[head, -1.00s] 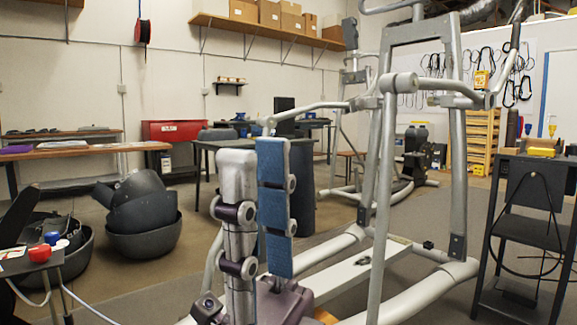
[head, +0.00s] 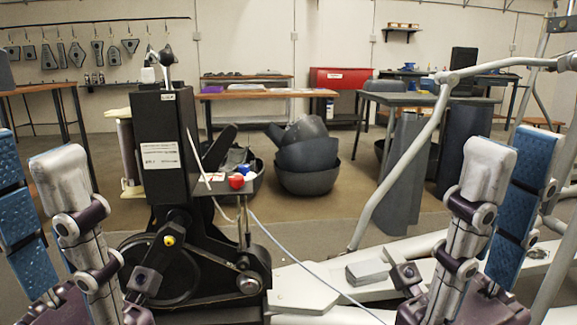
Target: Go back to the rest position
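My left gripper (head: 32,152) stands upright at the left edge of the head view, partly cut off. Its silver finger and blue-padded finger are spread, with nothing seen between them. My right gripper (head: 516,146) stands upright at the right, also with silver and blue-padded fingers apart and empty. The black drive unit of the elliptical (head: 168,150), with a white label and a flywheel low down, stands between the two grippers. Its pale base beam (head: 325,285) runs to the right, behind my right gripper. I cannot tell the exact gap between gripper and machine.
A grey tube of the machine frame (head: 405,165) slants up behind the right gripper. A small tray (head: 218,186) holds red and blue knobs. Dark bowl-like covers (head: 307,180) lie on the floor behind. Benches line the back wall; open floor shows in the middle.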

